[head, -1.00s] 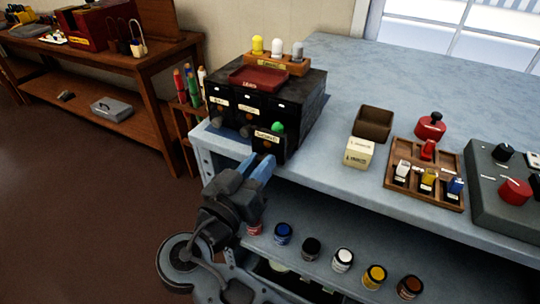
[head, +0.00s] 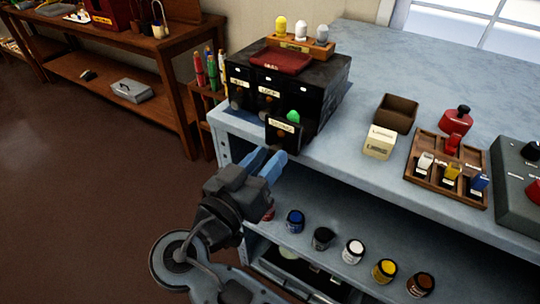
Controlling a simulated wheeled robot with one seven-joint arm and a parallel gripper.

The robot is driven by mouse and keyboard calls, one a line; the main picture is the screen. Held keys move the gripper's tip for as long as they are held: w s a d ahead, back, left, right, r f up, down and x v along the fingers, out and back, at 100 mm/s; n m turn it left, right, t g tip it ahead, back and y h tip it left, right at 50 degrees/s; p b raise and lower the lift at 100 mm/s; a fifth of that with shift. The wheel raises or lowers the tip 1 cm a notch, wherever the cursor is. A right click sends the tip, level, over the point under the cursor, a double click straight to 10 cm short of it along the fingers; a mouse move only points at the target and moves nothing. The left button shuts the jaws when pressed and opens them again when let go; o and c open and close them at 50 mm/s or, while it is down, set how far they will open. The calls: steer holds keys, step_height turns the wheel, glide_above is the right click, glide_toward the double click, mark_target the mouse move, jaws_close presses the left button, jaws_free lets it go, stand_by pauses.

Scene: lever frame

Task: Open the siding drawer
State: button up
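The black drawer cabinet (head: 322,100) stands at the left end of the blue-grey bench. Its siding drawer (head: 284,134) is at the lower right of the front, with a pale label that appears to read "SIDING". This drawer stands out from the cabinet, and a green round-topped object (head: 293,117) shows just behind its front. My gripper (head: 273,152) has its two blue fingers right at the lower edge of the drawer front. A narrow gap shows between the fingers.
The other drawers, one labelled "LOCK" (head: 268,95), look shut. A red tray (head: 282,61) and a wooden block with three bulbs (head: 300,42) sit on top. Several jars (head: 353,250) line the shelf below.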

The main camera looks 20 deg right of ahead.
steer(key=b+v, duration=0.1)
steer(key=v, duration=0.5)
stand_by(0.4)
